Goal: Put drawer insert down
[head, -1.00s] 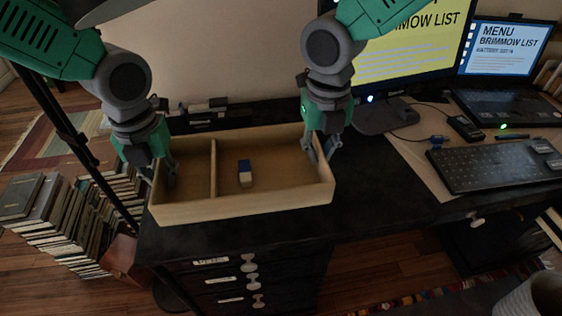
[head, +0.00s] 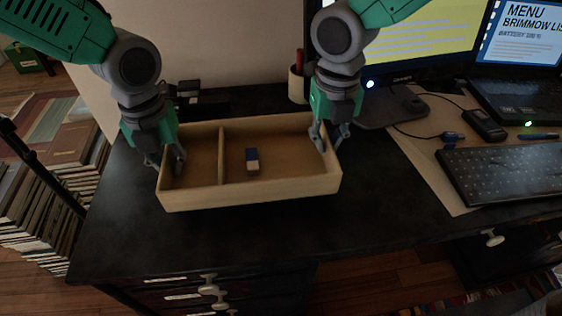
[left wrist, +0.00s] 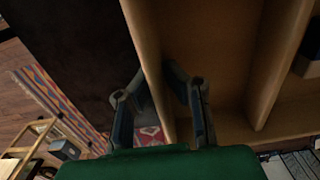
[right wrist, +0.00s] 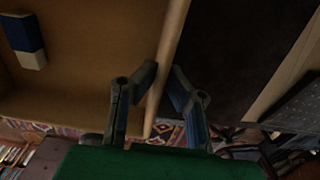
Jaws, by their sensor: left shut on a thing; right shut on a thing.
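The drawer insert (head: 250,197) is a shallow tan wooden tray with one divider, over the black desk top in the head view. A small blue and white block (head: 253,161) lies in its larger right compartment. My left gripper (head: 170,166) is shut on the insert's left wall, which runs between its fingers (left wrist: 160,100) in the left wrist view. My right gripper (head: 328,142) is shut on the right wall, seen between its fingers (right wrist: 160,95) in the right wrist view. Whether the insert's underside touches the desk I cannot tell.
A monitor (head: 410,40), a laptop (head: 520,65) and a keyboard (head: 500,170) stand to the right. A pen cup (head: 297,84) is behind the insert. Bare black desk (head: 240,240) lies in front, above drawers with pale knobs. Stacked books (head: 40,210) are on the floor at left.

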